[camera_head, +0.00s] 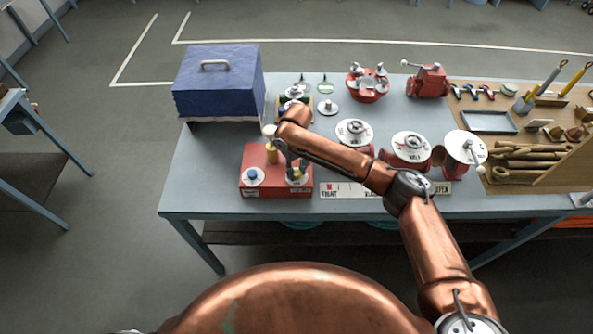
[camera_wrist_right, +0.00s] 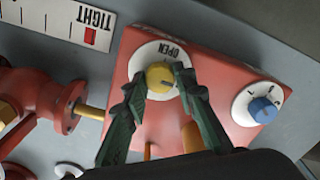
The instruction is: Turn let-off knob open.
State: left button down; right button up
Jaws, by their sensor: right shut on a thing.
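The red box (camera_head: 262,160) stands near the front left of the table and fills the middle of the wrist view (camera_wrist_right: 220,70). On it, a yellow knob (camera_wrist_right: 160,72) sits over a white dial (camera_wrist_right: 145,55) marked OPEN. My right gripper (camera_wrist_right: 160,79) has its dark green fingers shut on opposite sides of this yellow knob. In the head view my right gripper (camera_head: 291,168) reaches down over the box and hides most of this knob. A blue knob (camera_wrist_right: 263,109) on another white dial is beside it, clear of the fingers. My left gripper is out of view.
A blue case (camera_head: 217,85) stands behind the box. Red pieces with white discs, including one disc (camera_head: 411,145), stand to the right, under and beyond my arm. A TIGHT label strip (camera_head: 335,191) lies along the front edge. Brass-coloured pipework (camera_wrist_right: 90,112) is close beside the box.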

jog(key=shift+r+n+p, duration=0.1)
jog(key=shift+n+p, duration=0.5)
jog(key=shift+p, duration=0.05)
jog(key=shift+n+p, duration=0.95)
jog(key=shift+n, duration=0.25)
jog(key=n+p, duration=0.2)
jog(key=n, duration=0.2)
jog(key=shift+n, duration=0.3)
jog(key=n+p, duration=0.1)
jog(key=n, duration=0.3)
jog(key=shift+n, duration=0.3)
jog(key=n, duration=0.4)
jog(key=shift+n+p, duration=0.3)
jog(key=shift+n, duration=0.1)
jog(key=o, duration=1.2)
jog(key=shift+a, duration=0.1)
jog(key=shift+c, duration=0.2)
